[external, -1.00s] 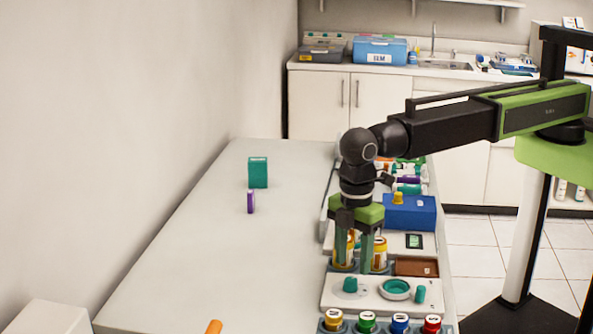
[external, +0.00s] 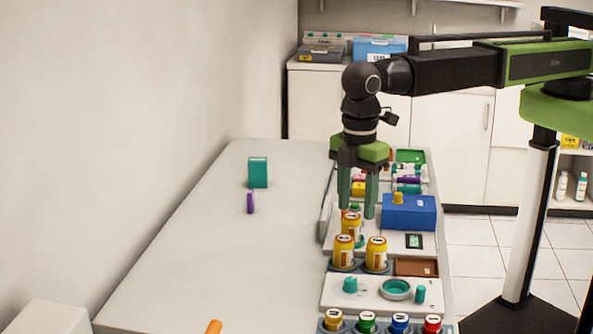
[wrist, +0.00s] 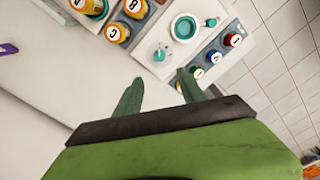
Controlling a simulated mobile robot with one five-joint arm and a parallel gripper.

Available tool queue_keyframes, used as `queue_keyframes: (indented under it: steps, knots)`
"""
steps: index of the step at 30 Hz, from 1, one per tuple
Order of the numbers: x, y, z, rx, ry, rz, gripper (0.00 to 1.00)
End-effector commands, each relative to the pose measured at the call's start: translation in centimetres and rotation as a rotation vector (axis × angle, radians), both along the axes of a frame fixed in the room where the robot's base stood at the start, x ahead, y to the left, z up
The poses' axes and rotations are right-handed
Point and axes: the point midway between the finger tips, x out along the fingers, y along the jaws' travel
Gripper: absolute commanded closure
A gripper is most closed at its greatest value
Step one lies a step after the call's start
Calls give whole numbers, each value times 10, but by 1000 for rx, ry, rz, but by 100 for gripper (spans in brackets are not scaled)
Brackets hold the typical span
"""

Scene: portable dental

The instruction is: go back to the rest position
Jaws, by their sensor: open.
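My gripper (external: 357,205) points down above the row of trays on the right side of the table. Its two green fingers are apart with nothing between them, and they also show in the wrist view (wrist: 160,95). Below the fingers stand several yellow-orange bottles (external: 376,254), upright and close together, also in the wrist view (wrist: 117,33). In the external view one bottle's top lies just below the fingertips; I cannot tell the exact gap.
A blue box (external: 412,215) stands right of the fingers. A white tray (external: 375,303) with teal pieces lies in front, with several coloured-cap bottles (external: 400,322) nearer. A teal box (external: 258,172) and purple piece (external: 250,201) stand on the table's left, otherwise mostly clear.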

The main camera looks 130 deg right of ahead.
Motion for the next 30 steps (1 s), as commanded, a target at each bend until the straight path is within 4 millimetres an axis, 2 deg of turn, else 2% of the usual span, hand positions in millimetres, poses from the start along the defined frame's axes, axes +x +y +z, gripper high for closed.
queue_keyframes:
  steps: [2,5,8,12,15,18,21,30]
  knots:
    - [-6,10,-15,0,0,12,53]
    - [-40,20,-24,0,0,24,53]
    - [-85,31,-35,0,0,22,53]
    - [-157,43,-47,0,0,-17,53]
    - [-203,47,-50,0,0,-61,53]
    - [-233,48,-49,0,0,-107,53]
    - [-246,47,-48,0,0,-147,53]
    - [-241,47,-48,0,0,-186,53]
